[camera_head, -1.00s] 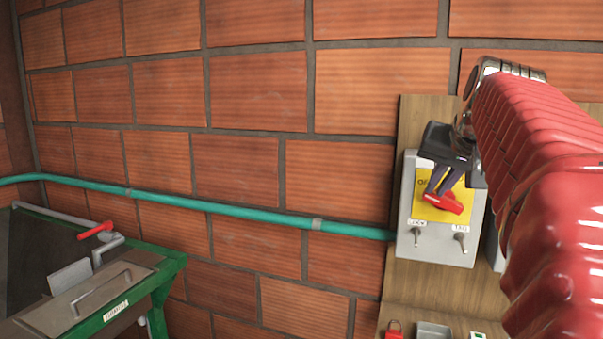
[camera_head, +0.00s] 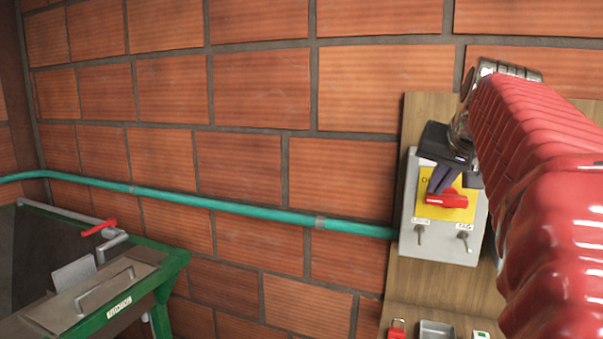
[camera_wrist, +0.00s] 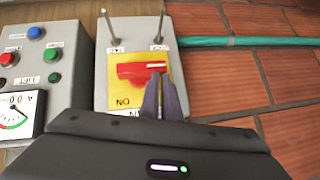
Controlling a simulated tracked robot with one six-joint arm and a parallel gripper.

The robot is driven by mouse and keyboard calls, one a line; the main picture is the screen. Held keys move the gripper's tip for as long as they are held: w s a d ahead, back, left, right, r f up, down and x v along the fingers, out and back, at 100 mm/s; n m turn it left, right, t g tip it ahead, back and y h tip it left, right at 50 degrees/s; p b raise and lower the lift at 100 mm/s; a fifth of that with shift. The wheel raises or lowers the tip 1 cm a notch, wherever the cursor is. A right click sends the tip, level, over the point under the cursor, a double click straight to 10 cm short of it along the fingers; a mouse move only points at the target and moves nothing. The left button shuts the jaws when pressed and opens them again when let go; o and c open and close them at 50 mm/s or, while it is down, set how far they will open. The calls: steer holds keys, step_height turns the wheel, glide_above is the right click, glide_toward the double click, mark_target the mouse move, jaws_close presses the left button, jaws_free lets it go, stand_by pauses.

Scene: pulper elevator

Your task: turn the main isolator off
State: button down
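The main isolator is a grey box (camera_head: 408,238) with a yellow plate (camera_head: 428,209) and a red rotary handle (camera_head: 446,201). The handle lies nearly level across the plate. In the wrist view the box appears upside down, with the red handle (camera_wrist: 132,71) level and its white mark at the right. My gripper (camera_head: 438,185) is in front of the plate. In the wrist view its dark fingers (camera_wrist: 160,78) are close together, with their tips at the handle's near edge by the marked end. They look in contact, but I cannot tell how firmly. They do not straddle the handle.
Two small toggles (camera_head: 419,233) are on the box. A panel with coloured buttons (camera_wrist: 36,32) and a gauge (camera_wrist: 17,112) stands beside it. A teal pipe (camera_head: 250,213) runs along the brick wall. A red padlock (camera_head: 397,330) and green-framed machine (camera_head: 150,275) are lower.

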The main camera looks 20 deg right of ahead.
steer(key=shift+f, duration=0.15)
steer(key=shift+w+a, duration=0.1)
steer(key=s+a+r, duration=0.2)
steer(key=r, duration=0.3)
steer(key=s+a+r, duration=0.2)
steer(key=a+r, duration=0.1)
steer(key=r, duration=0.3)
steer(key=shift+s+r, duration=0.2)
steer(key=shift+s, duration=0.2)
steer(key=shift+a, duration=0.15)
